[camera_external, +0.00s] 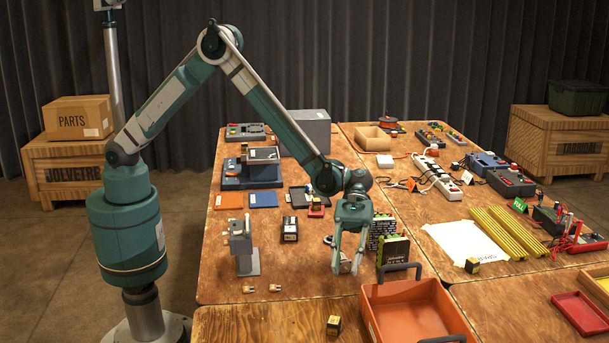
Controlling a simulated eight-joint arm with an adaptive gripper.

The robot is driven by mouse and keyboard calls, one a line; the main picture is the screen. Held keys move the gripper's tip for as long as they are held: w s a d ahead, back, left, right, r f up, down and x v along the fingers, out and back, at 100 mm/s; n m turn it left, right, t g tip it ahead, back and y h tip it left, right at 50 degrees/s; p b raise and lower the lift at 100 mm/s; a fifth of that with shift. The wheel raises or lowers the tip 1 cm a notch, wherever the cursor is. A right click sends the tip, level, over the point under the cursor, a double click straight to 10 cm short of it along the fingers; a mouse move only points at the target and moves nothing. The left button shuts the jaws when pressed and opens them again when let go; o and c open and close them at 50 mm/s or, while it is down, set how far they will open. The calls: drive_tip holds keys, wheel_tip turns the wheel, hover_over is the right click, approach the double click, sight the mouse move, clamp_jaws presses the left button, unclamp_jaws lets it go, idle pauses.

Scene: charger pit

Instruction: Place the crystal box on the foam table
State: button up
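My gripper (346,268) points down over the front middle of the wooden table, its two fingers spread apart. A small pale and dark object (343,262) shows between and behind the fingers; I cannot tell whether they touch it. No thing can be surely named as the crystal box. Small boxes in view are a black and yellow one (334,325) at the front edge, a similar one (472,265) by the white paper, and a dark labelled one (290,229) left of my gripper. I cannot make out which surface is the foam table.
An orange bin (415,308) with dark handles stands close to the right of my gripper. Dark upright packs (393,250) stand just behind it. A grey fixture (243,248) stands to the left. Yellow strips (510,232) lie at right. The front left tabletop is mostly clear.

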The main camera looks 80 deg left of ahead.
drive_tip(key=s+a+r+m+t+y, duration=0.2)
drive_tip(key=s+a+r+m+t, duration=0.15)
drive_tip(key=a+r, duration=0.85)
drive_tip(key=s+a+r+m+t+y, duration=0.3)
drive_tip(key=a+r, duration=0.5)
drive_tip(key=a, duration=0.8)
drive_tip(key=s+a+m+t+y, duration=0.2)
drive_tip(key=s+a+m+y, duration=0.1)
drive_tip(key=s+a, duration=1)
drive_tip(key=s+a+r+m+t+y, duration=0.1)
drive_tip(key=s+a+m+t+y, duration=0.2)
drive_tip(key=s+a, duration=1)
drive_tip(key=a, duration=0.4)
drive_tip(key=shift+a, duration=0.4)
